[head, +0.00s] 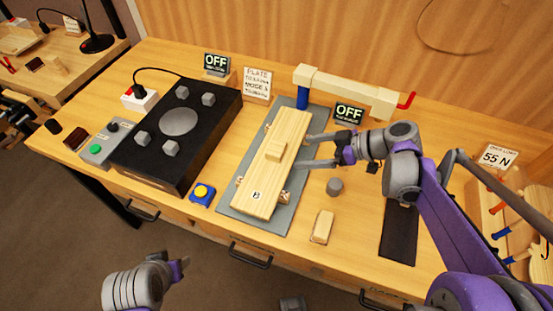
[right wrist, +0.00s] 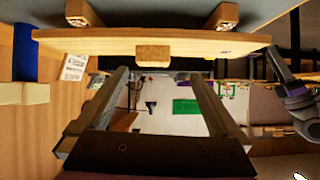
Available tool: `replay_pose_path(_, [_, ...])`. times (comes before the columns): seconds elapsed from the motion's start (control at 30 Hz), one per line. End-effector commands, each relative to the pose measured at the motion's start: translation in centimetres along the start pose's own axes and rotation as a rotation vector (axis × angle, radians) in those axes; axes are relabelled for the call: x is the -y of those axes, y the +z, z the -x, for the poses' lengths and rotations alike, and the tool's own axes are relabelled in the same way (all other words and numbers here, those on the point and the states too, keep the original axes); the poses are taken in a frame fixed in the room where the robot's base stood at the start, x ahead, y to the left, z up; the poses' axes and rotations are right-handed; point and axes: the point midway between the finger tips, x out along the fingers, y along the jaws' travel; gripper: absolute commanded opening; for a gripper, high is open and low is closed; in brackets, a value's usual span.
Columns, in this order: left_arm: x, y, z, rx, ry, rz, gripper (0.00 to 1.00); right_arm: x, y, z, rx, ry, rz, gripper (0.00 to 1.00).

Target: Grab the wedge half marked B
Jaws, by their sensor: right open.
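The wedge half marked B (head: 256,207) is a long pale wooden piece, with the letter on its near end. It lies lengthwise on wooden supports over a grey mat (head: 236,205).
A black box (head: 205,130) with a round disc and grey knobs stands left, a blue box with a yellow button (head: 203,193) nearer. A wooden bar clamp (head: 345,88) stands behind the mat. A grey cylinder (head: 334,186) and a small wood block (head: 323,226) lie right.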

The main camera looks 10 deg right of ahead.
Motion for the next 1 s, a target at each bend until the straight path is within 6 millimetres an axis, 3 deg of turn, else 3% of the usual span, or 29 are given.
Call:
replay_pose_path(0.13, [0.0,0.2,-0.2,0.001,0.0,0.0,0.5,-1.1,-0.4,-0.5,-0.052,-0.001,0.061,1.0])
replay_pose_path(0.4, [0.0,0.3,-0.4,0.002,0.0,0.0,0.5,-0.9,-0.7,-4.5,-0.054,-0.002,0.066,1.0])
replay_pose_path(0.57, [0.0,0.3,-0.4,0.002,0.0,0.0,0.5,-0.9,-0.8,-5.6,-0.053,-0.001,0.065,1.0])
replay_pose_path(0.83, [0.0,0.4,-0.5,0.002,0.0,0.0,0.5,-0.5,-0.8,-9.4,-0.053,-0.001,0.065,1.0])
replay_pose_path(1.0, [0.0,0.4,-0.6,0.002,0.0,0.0,0.5,-0.6,-0.9,-10.4,-0.053,0.001,0.063,1.0])
